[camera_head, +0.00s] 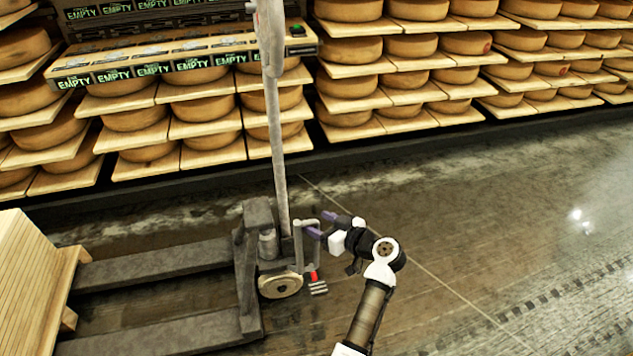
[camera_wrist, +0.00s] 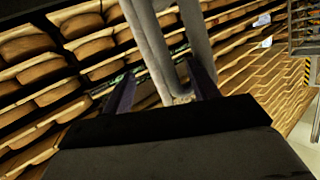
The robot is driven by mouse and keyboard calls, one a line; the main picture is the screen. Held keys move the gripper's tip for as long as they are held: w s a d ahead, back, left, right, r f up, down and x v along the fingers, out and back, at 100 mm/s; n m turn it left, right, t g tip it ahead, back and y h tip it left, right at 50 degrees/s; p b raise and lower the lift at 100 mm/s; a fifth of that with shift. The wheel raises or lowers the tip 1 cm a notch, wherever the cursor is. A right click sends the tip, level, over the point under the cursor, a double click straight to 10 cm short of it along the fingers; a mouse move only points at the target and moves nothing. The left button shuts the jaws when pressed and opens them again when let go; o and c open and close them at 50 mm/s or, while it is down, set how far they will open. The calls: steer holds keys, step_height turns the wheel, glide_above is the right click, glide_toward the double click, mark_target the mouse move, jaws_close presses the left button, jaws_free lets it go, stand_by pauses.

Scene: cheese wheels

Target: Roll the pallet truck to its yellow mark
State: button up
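The grey pallet truck (camera_head: 246,262) stands on the floor at the left in the head view, its two forks pointing left and its tall handle post (camera_head: 277,150) upright. A small bent grey bar (camera_head: 298,240) stands at the post's foot, above a wheel. My gripper (camera_head: 322,224) is beside this bar with its purple fingers toward it. In the wrist view, my gripper (camera_wrist: 162,88) has its fingers apart, and grey bars (camera_wrist: 165,55) of the truck show between and beyond them. Whether the fingers touch a bar cannot be told. No yellow floor mark is visible.
A stack of pale wooden boards (camera_head: 28,275) is at the left by the forks. Shelves of cheese wheels (camera_head: 405,60) line the back, with a box marked EMPTY (camera_head: 185,58) in front. The floor to the right (camera_head: 500,230) is clear.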

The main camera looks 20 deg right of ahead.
steer(key=r+t, duration=0.1)
steer(key=r, duration=0.4)
steer(key=r+n+y, duration=0.1)
steer(key=r, duration=0.5)
steer(key=a+r+t, duration=0.1)
steer(key=r, duration=0.4)
steer(key=shift+a+r+n+t, duration=0.1)
steer(key=shift+r+n+t, duration=0.2)
steer(key=shift+r+n, duration=0.1)
steer(key=shift+c, duration=1)
steer(key=shift+y, duration=0.3)
step_height(320, 180, down, 15)
steer(key=d+m+g+h, duration=0.1)
steer(key=d+g+h, duration=0.1)
steer(key=g, duration=0.2)
steer(key=s+d, duration=0.8)
steer(key=s, duration=0.6)
steer(key=shift+d+f+m, duration=0.3)
steer(key=shift+f, duration=0.1)
